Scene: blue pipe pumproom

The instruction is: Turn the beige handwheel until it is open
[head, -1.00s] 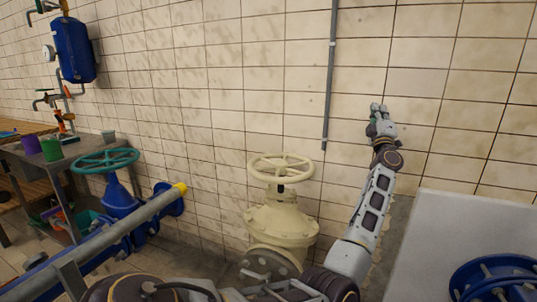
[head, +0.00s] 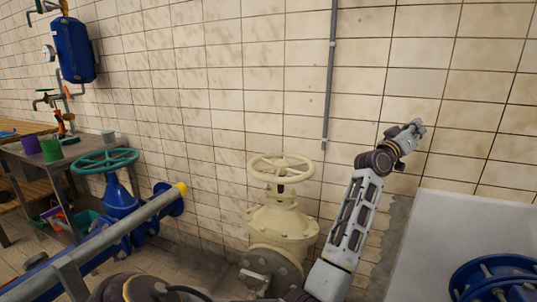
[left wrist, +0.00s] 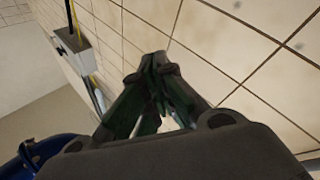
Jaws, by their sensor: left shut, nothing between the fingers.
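The beige handwheel (head: 281,168) is a spoked ring on top of a beige valve body (head: 282,226), in the middle of the head view by the tiled wall. It lies roughly level and nothing touches it. My left gripper (head: 416,127) is up and to the right of the handwheel, well apart from it, pointing right near the wall. In the left wrist view its dark green fingers (left wrist: 156,68) meet at the tips, shut and empty. The handwheel does not show in the left wrist view. My right gripper is not seen.
A teal handwheel (head: 105,161) on a blue valve and a grey pipe (head: 130,227) stand to the left. A pale block (head: 470,226) with a blue wheel (head: 497,280) is at the lower right. A thin conduit (head: 329,80) runs down the wall.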

